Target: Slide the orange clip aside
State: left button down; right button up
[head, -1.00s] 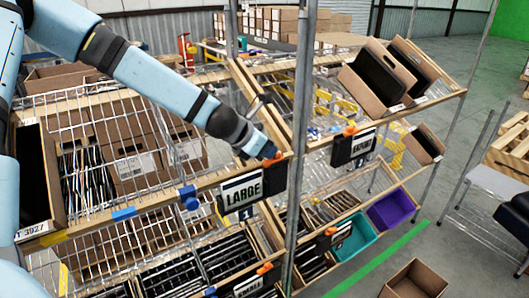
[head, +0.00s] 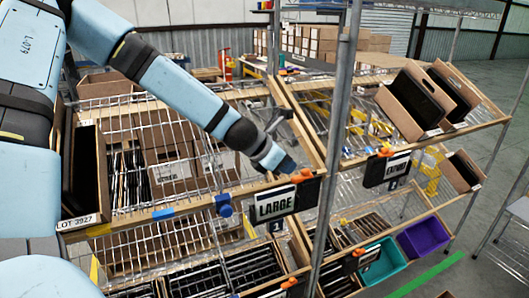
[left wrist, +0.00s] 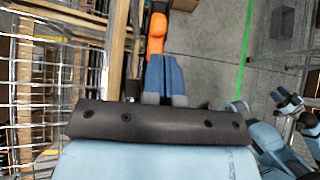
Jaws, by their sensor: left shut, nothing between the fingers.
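The orange clip (head: 302,175) sits on the wooden front rail, at the top of the black holder of the LARGE sign (head: 275,203). My left gripper (head: 289,166) is shut and empty, just left of and beside the clip in the head view. In the left wrist view the clip (left wrist: 156,38) lies just beyond the blue fingertips (left wrist: 160,60), slightly left of them; I cannot tell whether they touch. Blue parts of my right arm show at the lower right of the left wrist view; the state of its gripper (left wrist: 291,104) is unclear.
A metal upright post (head: 340,130) stands close to the right of the sign. Another orange clip (head: 385,152) is on the rail beyond it. Tilted cartons (head: 412,105) stand on the right shelf.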

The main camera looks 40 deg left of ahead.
pick_arm(q)
jog(key=shift+v, duration=0.8)
jog(key=shift+a+r, duration=0.3)
jog(key=v, duration=0.5)
jog(key=shift+p, duration=0.3)
